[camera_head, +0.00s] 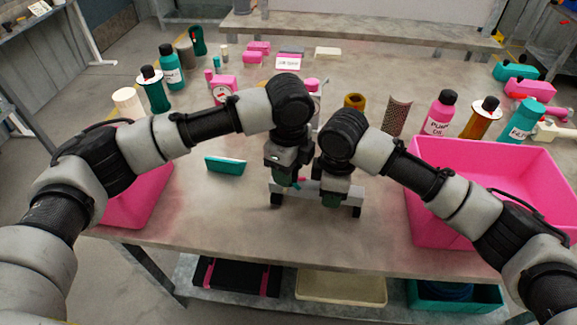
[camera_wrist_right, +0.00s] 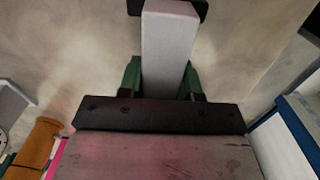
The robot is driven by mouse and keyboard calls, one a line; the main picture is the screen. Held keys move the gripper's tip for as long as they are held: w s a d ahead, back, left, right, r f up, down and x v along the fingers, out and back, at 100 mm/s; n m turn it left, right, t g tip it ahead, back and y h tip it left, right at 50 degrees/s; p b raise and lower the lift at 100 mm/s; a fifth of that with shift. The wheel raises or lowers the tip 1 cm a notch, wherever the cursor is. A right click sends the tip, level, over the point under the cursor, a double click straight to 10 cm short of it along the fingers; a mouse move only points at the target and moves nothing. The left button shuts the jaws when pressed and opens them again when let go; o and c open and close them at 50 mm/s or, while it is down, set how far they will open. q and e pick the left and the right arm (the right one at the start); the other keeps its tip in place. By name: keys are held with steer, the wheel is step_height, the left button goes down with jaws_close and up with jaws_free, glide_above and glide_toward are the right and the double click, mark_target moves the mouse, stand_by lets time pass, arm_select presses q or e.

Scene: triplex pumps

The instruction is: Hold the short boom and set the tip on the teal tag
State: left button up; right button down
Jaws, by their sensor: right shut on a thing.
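My right gripper (camera_head: 333,202) is shut on a light grey bar, which I take as the short boom (camera_wrist_right: 168,48). In the right wrist view the bar stands between green fingertips, with a dark piece at its far end. In the head view the boom (camera_head: 312,190) shows low between my two wrists, partly hidden by them; I cannot tell if it touches the table. My left gripper (camera_head: 283,182) is close to the bar's left part; its fingers are too hidden to judge. A flat teal piece, possibly the teal tag (camera_head: 225,165), lies on the table left of the grippers.
A large pink bin (camera_head: 475,160) stands at the right of the table (camera_head: 230,225), and another pink bin (camera_head: 135,205) is partly behind my left arm. Bottles, spools and small pink parts line the back. The table's front middle is clear.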

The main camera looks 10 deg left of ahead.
arm_select(q)
steer(key=o, duration=0.7)
steer(key=shift+c, duration=0.2)
step_height(320, 180, up, 12)
arm_select(e)
steer(key=c, duration=0.7)
jaws_free()
